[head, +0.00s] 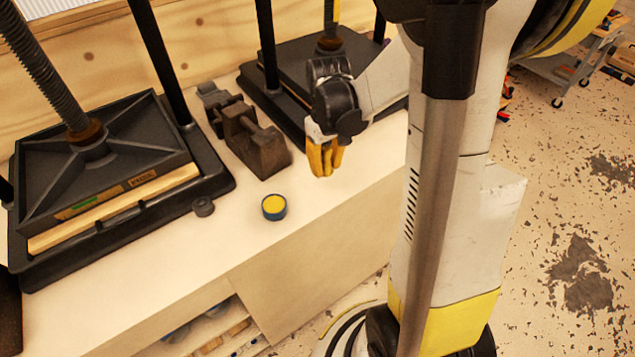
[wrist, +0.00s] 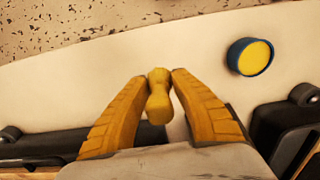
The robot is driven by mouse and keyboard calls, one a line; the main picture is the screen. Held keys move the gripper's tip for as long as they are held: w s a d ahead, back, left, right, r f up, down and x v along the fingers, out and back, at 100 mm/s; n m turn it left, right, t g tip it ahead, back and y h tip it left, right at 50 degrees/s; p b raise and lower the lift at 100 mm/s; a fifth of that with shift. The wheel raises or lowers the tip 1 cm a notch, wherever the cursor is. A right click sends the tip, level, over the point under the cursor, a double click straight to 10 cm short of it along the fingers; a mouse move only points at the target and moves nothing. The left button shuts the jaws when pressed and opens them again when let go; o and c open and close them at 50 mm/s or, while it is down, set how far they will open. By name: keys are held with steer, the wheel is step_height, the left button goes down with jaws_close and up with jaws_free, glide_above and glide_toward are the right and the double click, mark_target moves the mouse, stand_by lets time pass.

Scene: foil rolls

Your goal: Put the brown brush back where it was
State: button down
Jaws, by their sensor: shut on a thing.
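The brown brush (wrist: 158,98) shows in the wrist view as a short, rounded, yellow-brown piece between the two yellow fingers. My gripper (wrist: 160,77) is shut on it. In the head view my gripper (head: 325,168) hangs over the white bench top, its fingers pointing down. The brush cannot be told apart from the fingers there, and its lower end is hidden in the wrist view.
A round blue tin (head: 274,207) with yellow contents stands on the bench (head: 225,233), left of my gripper. A dark vise-like block (head: 255,145) and two black presses (head: 105,165) (head: 290,70) stand behind.

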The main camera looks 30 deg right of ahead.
mark_target(318, 184)
steer(key=shift+w+a+f, duration=0.55)
steer(key=shift+w+a, duration=0.05)
steer(key=shift+a, duration=0.05)
step_height(318, 184, down, 4)
steer(key=shift+f+b, duration=0.1)
steer(key=shift+b, duration=1.05)
steer(key=c, duration=1.2)
jaws_free()
steer(key=shift+o, duration=0.2)
